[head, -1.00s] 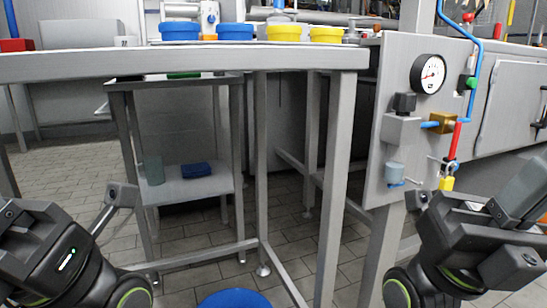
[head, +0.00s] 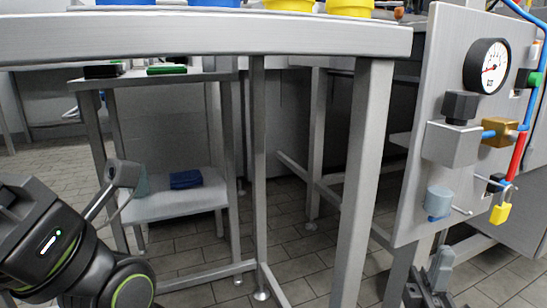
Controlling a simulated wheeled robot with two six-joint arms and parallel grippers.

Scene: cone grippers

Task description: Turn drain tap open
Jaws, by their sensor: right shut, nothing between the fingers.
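The grey panel (head: 465,60) stands at the right of the head view. Low on it is a small grey-blue cylinder with a blue lower rim (head: 438,204) and a thin lever (head: 462,210) to its right. It may be the drain tap, but I cannot read a label. My right gripper (head: 430,283) is at the bottom edge, below the cylinder and apart from it. Its dark fingers are shut and empty, and the rest of it is cut off. My left arm is at the lower left; its fingers are not visible.
The panel also carries a round gauge (head: 487,66), a grey box (head: 452,143), a brass block (head: 498,133), a red handle (head: 517,153) and a yellow padlock (head: 500,213). A metal table (head: 200,36) with a front leg (head: 363,180) stands to the left.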

